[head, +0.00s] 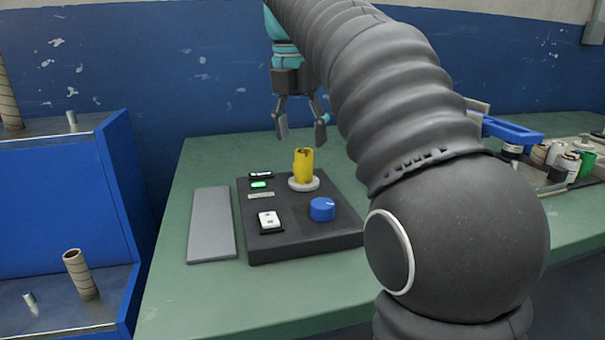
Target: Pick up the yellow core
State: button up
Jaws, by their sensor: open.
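The yellow core (303,165) stands upright on a round white base (303,184) at the back of a dark control box (290,238). Its top edge looks notched. My gripper (301,134) is open and empty, pointing down, with its two fingers spread. In the head view the fingertips appear just above the core's top, one to each side. I cannot tell from this one view whether the gripper is directly over the core or behind it.
The box carries a blue knob (322,209), a white switch (268,220) and a green light (261,184). A grey plate (211,224) lies left of it on the green table (180,290). A blue shelf (65,200) holds brown tubes. Small containers (562,165) crowd the right.

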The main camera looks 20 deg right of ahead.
aim_at(305, 162)
jog(key=shift+w+d+f+b, duration=0.15)
jog(key=shift+f+b, duration=0.2)
jog(key=shift+f, duration=0.8)
jog(key=shift+w+d+f+b, duration=0.15)
jog(key=shift+f+b, duration=0.25)
jog(key=shift+f, duration=0.8)
jog(key=shift+w+d+f+b, duration=0.1)
jog(key=shift+d+f+b, duration=0.2)
jog(key=shift+f, duration=0.85)
jog(key=shift+a, duration=0.1)
jog(key=c, duration=1)
jog(key=shift+r, duration=0.2)
notch_tip(305, 162, up, 4)
jog(key=shift+p, duration=0.9)
jog(key=s+d+r, duration=0.2)
jog(key=d, duration=0.1)
jog(key=s+d+r+p, duration=0.1)
jog(key=s+d+r, duration=0.1)
jog(key=d, duration=0.1)
jog(key=s+d+r, duration=0.2)
jog(key=d, duration=0.2)
jog(key=shift+r+p, duration=0.35)
jog(key=shift+a, duration=0.1)
